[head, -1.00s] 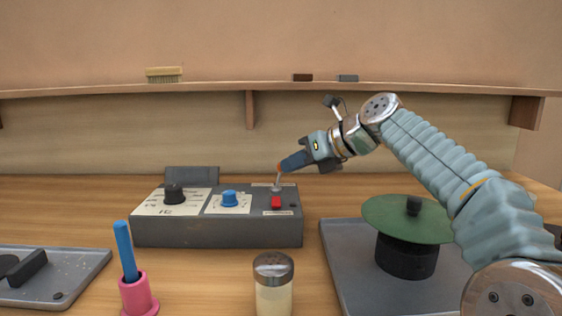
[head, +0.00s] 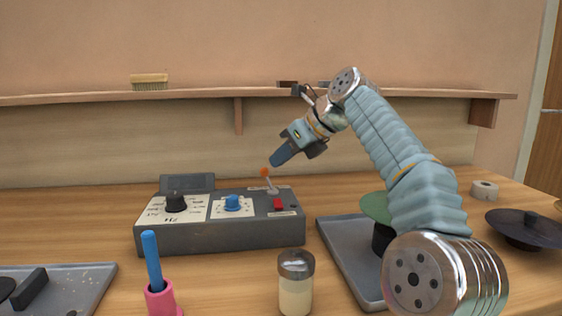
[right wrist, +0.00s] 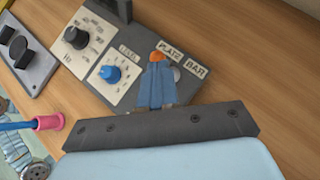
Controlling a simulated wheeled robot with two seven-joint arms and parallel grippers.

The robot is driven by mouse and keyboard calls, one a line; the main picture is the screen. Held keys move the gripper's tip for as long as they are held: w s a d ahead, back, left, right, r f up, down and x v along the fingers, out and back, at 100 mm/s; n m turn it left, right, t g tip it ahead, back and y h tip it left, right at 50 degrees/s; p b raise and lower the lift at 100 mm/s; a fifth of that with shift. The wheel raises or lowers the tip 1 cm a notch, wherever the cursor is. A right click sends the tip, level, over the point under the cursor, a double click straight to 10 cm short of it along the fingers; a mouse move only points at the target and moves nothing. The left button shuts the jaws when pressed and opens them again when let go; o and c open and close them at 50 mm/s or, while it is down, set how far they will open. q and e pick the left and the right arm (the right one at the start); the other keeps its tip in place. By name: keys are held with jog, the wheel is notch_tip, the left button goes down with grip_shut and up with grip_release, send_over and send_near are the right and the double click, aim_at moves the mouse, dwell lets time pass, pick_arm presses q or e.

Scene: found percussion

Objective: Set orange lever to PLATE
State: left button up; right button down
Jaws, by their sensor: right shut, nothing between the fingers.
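The orange-tipped lever (head: 265,172) stands at the right end of the grey control box (head: 220,236), its stem leaning left in the head view. In the right wrist view the orange tip (right wrist: 156,57) shows just beyond my blue fingers, near the left end of the PLATE label (right wrist: 170,50); the BAR label (right wrist: 197,69) is further right. My right gripper (head: 275,161) is shut and empty, its fingertips just above and right of the orange tip; I cannot tell whether they touch. My fingers hide the lever's stem in the wrist view. My left gripper is not in view.
In front stand a pink holder with a blue stick (head: 152,262) and a shaker jar (head: 295,290). A grey tray (head: 335,250) lies right of the box.

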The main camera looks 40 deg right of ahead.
dwell(0.3)
jog(key=v, duration=0.7)
jog(key=shift+s, duration=0.2)
jog(key=shift+r, duration=0.15)
